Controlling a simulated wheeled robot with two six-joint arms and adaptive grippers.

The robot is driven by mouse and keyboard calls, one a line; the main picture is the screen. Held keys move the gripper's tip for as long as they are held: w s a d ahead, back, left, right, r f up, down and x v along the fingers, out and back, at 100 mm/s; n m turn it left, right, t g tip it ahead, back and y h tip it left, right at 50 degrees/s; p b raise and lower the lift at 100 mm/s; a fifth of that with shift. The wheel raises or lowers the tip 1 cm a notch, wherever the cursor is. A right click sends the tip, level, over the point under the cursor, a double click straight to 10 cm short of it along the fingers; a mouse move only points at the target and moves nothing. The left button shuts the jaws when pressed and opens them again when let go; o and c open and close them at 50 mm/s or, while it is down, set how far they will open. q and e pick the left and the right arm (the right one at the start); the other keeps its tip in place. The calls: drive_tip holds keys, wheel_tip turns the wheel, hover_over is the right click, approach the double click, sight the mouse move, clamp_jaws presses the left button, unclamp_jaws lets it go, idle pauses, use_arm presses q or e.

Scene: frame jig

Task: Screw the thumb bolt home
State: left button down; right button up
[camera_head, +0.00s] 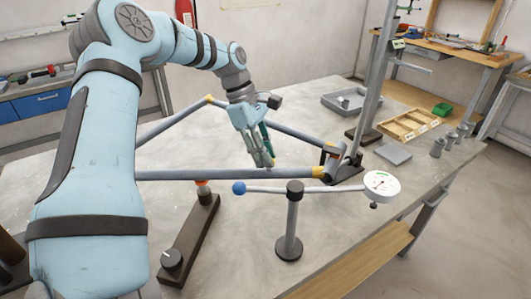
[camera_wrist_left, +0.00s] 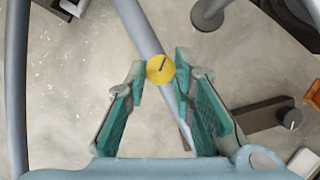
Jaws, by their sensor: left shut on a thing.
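The thumb bolt shows its round yellow head with a dark mark in the left wrist view (camera_wrist_left: 160,69). My left gripper (camera_wrist_left: 160,72) is closed on it, with a green-padded finger at each side of the head. My right gripper is not in view.
A dial gauge (camera_head: 381,185) and an arm with a blue ball (camera_head: 239,188) stand on a post in front of the frame. A dark clamp block (camera_head: 190,240) stands near left. A grey tray (camera_head: 345,103) and wooden organiser (camera_head: 408,124) lie behind right.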

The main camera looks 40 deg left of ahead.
use_arm(q)
drive_tip(key=c, duration=1.3)
unclamp_jaws()
drive_tip(key=shift+c, duration=0.2)
drive_tip(key=v, duration=1.2)
drive_tip(key=shift+a, duration=0.1)
